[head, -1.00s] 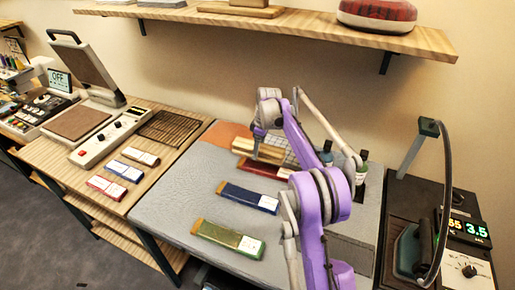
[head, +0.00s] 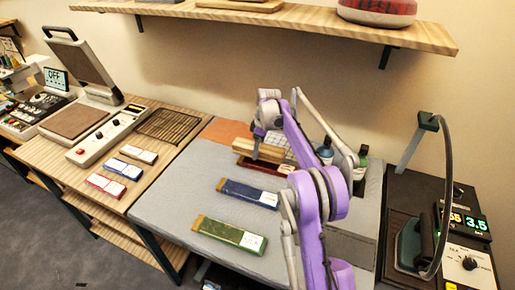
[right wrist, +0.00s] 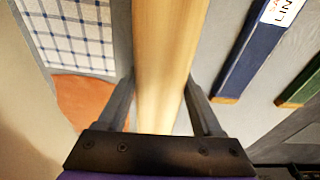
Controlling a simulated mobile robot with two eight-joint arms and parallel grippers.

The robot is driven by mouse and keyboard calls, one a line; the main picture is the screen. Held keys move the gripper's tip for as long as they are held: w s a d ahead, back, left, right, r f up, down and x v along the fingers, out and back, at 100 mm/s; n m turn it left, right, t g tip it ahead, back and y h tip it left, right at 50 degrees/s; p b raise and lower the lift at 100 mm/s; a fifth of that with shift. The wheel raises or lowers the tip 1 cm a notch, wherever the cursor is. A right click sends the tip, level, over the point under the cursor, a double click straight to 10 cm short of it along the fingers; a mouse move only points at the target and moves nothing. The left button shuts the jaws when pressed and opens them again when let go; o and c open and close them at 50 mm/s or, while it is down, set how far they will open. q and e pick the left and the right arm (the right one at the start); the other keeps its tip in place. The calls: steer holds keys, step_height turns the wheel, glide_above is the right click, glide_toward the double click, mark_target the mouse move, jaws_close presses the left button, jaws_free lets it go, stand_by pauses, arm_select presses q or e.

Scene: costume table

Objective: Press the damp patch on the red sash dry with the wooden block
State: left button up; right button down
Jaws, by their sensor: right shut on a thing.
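My right gripper (head: 262,139) is shut on the wooden block (head: 258,149), a pale bar of wood. In the right wrist view the block (right wrist: 163,60) runs lengthwise between the two fingers (right wrist: 160,100). In the head view the block is over the red sash (head: 262,166), a folded dark red strip at the back of the grey table. The block covers part of the sash, and I cannot tell whether they touch. No damp patch can be made out. The red sash is hidden in the right wrist view. My left gripper is not in view.
A blue sash (head: 248,193) and a green sash (head: 230,235) lie nearer on the grey table (head: 175,205). Bottles (head: 325,151) stand behind my right arm. An iron (head: 411,245) is at the right. A press (head: 85,75) stands on the left table.

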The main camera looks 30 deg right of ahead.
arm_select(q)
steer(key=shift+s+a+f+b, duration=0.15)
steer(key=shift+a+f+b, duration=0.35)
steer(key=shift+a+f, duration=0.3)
arm_select(e)
steer(key=shift+f, duration=1.35)
